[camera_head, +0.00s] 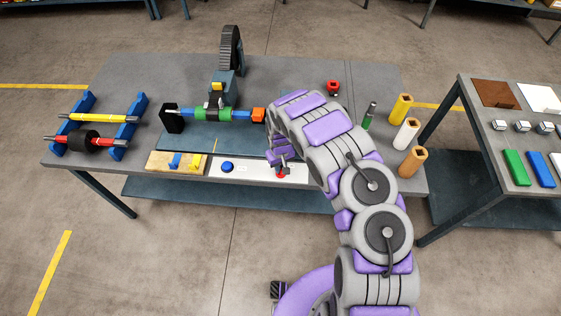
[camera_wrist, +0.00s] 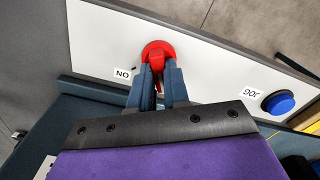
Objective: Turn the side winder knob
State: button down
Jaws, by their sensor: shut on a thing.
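A red round knob (camera_wrist: 158,52) with a raised grip sits on a white panel (camera_wrist: 215,65), beside an upside-down label that seems to read ON. In the wrist view my gripper (camera_wrist: 158,72) has its two dark fingers closed around the knob's raised grip. In the head view my gripper (camera_head: 279,163) reaches down to the panel's right part, and only a bit of the red knob (camera_head: 281,175) shows under it. No label names the side winder; I cannot tell for sure which part it is.
A blue button (camera_head: 227,166) marked JOG is on the same panel. Behind it stands the press with a green and blue roller (camera_head: 214,113) and a dark wheel (camera_head: 231,50). Coloured cylinders (camera_head: 402,106) stand to the right of my arm. A rack with rollers (camera_head: 88,118) is at the left.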

jog(key=shift+w+a+r+n+p, duration=0.1)
jog(key=shift+a+n+p, duration=0.05)
jog(key=shift+n+p, duration=1.35)
jog(key=c, duration=1.1)
grip_release()
notch_tip(320, 180, up, 17)
